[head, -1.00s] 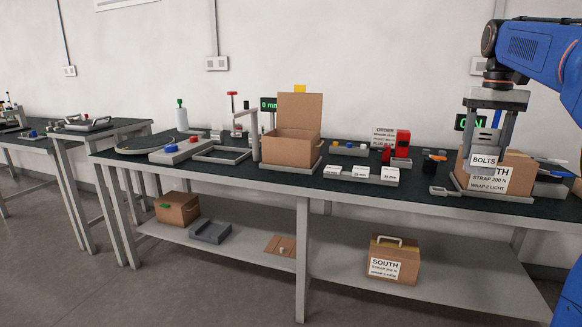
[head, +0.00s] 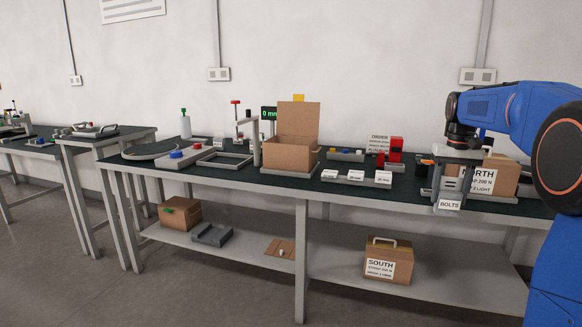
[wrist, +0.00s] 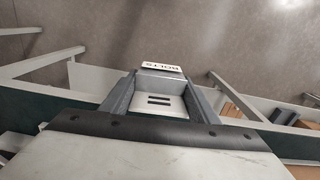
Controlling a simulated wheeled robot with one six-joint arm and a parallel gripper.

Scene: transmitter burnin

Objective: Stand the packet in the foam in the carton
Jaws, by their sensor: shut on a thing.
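The packet (head: 450,184) is a grey block with dark slots and a white BOLTS label. My gripper (head: 449,188) is shut on it and holds it over the front edge of the bench at the right. It also shows in the wrist view (wrist: 160,97), upright between the two fingers, its label at the far end. The open carton (head: 288,156) stands on the bench near the middle, its back flap raised. Its inside is hidden by the front wall, so I cannot see the foam.
A NORTH carton (head: 497,176) stands behind my gripper at the right. Label blocks (head: 356,177) and a red device (head: 396,146) lie between gripper and open carton. A post (head: 255,140) stands left of the carton. A SOUTH box (head: 388,260) is on the lower shelf.

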